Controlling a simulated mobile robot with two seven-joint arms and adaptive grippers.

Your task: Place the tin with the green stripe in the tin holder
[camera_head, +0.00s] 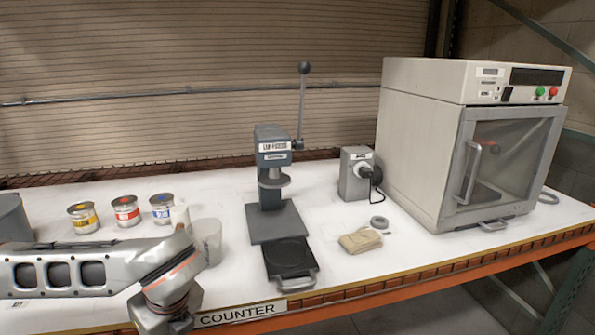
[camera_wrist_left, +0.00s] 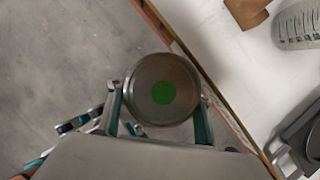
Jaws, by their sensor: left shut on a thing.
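The tin with the green dot on its lid (camera_wrist_left: 163,90) shows from above in the left wrist view. My left gripper (camera_wrist_left: 158,108) is shut on it, a finger on each side. The tin is over the floor side of the counter edge. In the head view my left arm reaches in from the left, and its gripper and the tin are below the frame. A dark sliding tray with a round recess (camera_head: 290,258), likely the tin holder, sticks out of the press base with its recess empty. The tray's handle end also shows in the left wrist view (camera_wrist_left: 288,158).
Yellow (camera_head: 83,218), red (camera_head: 126,212) and blue (camera_head: 164,209) striped tins stand at the back left. The press (camera_head: 270,165) has a raised lever. A folded cloth (camera_head: 360,241), a grey ring (camera_head: 379,223) and a large cabinet (camera_head: 420,140) are to the right.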

